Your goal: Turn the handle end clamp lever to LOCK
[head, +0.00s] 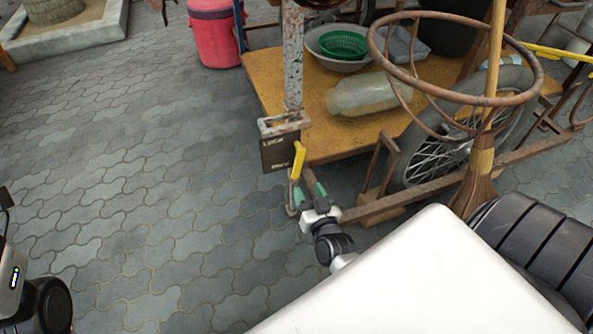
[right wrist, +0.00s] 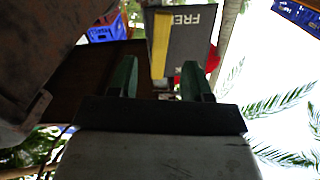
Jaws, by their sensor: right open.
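The yellow clamp lever (head: 298,161) sits on a dark plate (head: 274,153) at the foot of a worn metal post. The plate reads LOCK above and FREE below. The lever hangs downward, slightly tilted, beside FREE. My right gripper (head: 309,189) is open just below the lever, its green fingertips pointing up. In the right wrist view the lever (right wrist: 162,43) shows beyond and between the open fingertips (right wrist: 160,72), nearer the left one, with the plate (right wrist: 188,38) behind it. I cannot tell whether a finger touches it. My left gripper is out of frame.
A cart with a wooden deck (head: 262,78) carries a jug (head: 362,95) and bowls. Its spoked wheel (head: 440,155), rusty hoop (head: 455,92) and a broom (head: 477,180) stand right of my right gripper. The paved floor (head: 150,170) to the left is clear.

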